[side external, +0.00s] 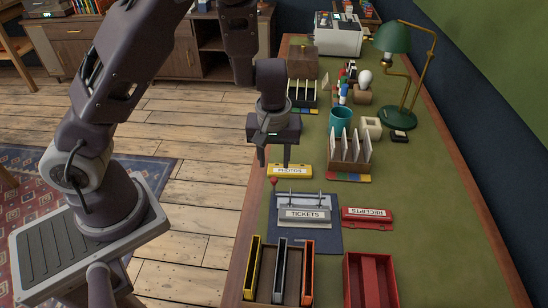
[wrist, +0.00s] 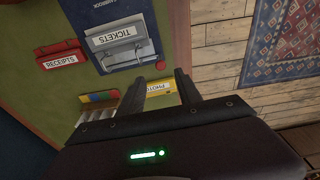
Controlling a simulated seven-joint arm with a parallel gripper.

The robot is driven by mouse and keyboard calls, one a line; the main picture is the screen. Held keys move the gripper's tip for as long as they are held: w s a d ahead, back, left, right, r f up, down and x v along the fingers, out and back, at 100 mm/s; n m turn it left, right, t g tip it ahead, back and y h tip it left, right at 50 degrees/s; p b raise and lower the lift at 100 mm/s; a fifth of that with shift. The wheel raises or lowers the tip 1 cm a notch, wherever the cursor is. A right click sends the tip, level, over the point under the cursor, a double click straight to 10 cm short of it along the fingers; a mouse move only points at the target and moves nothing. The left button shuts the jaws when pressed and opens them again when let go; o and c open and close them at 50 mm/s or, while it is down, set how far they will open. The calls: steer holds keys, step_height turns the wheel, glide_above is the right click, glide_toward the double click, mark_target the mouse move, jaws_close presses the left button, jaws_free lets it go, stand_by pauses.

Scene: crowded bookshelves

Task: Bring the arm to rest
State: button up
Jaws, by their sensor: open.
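My gripper (side external: 275,159) hangs above the near-left edge of the green-topped desk (side external: 440,190), its two fingers pointing down. It is open with nothing between the fingers. In the wrist view my gripper (wrist: 160,88) shows its two dark fingers apart, with a yellow PHOTOS label (wrist: 159,87) seen between and beyond them. The same yellow PHOTOS label (side external: 289,171) lies on the desk in the side view. My arm reaches in from the left, its elbow raised.
A TICKETS holder (side external: 304,214) sits on a dark blue board. A red RECEIPTS label (side external: 366,214) lies beside it. A wooden rack (side external: 350,160), teal cup (side external: 340,120) and green lamp (side external: 394,40) stand farther back. A book box and red tray (side external: 369,283) are in front. Open floor lies left.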

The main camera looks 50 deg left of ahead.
steer(key=s+d+r+m+t+h, duration=0.1)
steer(key=s+d+r+m+h, duration=0.2)
steer(key=r, duration=0.5)
steer(key=s+d+r+m+t+h, duration=0.1)
steer(key=s+d+r+m+h, duration=0.2)
steer(key=r, duration=0.6)
steer(key=s+a+r+m+t+y, duration=0.1)
steer(key=s+a+r+y, duration=0.1)
steer(key=s, duration=0.5)
steer(key=s+a+r+m+t+y, duration=0.1)
steer(key=s+r+m+y, duration=0.1)
steer(key=s+r, duration=0.2)
steer(key=s, duration=0.3)
steer(key=shift+a+r+m+t+y, duration=0.3)
steer(key=shift+a+y, duration=0.1)
steer(key=shift+s, duration=0.1)
